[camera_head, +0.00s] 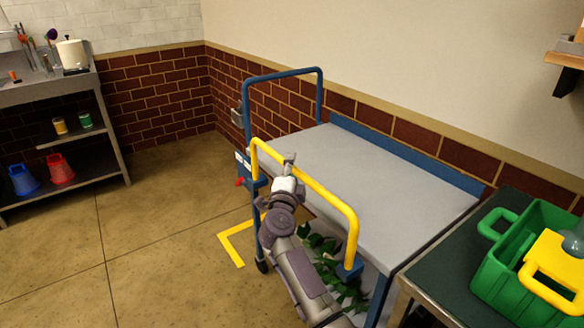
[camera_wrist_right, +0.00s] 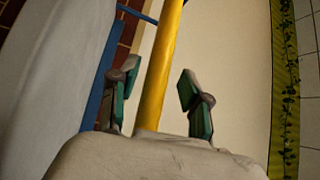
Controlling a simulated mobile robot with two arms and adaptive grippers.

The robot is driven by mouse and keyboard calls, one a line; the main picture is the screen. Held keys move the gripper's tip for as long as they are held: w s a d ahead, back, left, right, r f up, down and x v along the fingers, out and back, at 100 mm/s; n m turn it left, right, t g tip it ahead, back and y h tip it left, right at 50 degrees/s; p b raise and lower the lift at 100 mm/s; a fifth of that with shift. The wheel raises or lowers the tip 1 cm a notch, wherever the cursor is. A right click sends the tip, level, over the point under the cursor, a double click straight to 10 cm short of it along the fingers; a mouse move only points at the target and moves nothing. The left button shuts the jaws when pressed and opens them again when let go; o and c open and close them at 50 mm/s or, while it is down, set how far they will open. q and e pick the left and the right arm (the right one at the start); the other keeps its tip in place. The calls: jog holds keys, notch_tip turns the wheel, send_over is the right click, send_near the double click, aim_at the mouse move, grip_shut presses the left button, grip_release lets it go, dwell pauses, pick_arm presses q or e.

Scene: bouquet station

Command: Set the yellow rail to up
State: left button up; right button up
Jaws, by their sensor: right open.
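The yellow rail (camera_head: 318,188) is a bent bar on the near side of a blue cart with a grey top (camera_head: 385,185). Its crossbar stands above the level of the top, with its two ends going down to blue mounts. My right gripper (camera_head: 289,158) is at the crossbar, nearer its far end. In the right wrist view the yellow rail (camera_wrist_right: 164,65) runs between the two green-padded fingers of my right gripper (camera_wrist_right: 160,98), with gaps on both sides. The gripper is open. My right arm hides part of the cart's near side. My left gripper is not in view.
A blue hoop handle (camera_head: 283,74) stands at the cart's far end. Green leaves (camera_head: 330,262) show under the cart. A green crate (camera_head: 505,275) stands on a dark table at right.

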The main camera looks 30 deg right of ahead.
jog(key=v, duration=1.2)
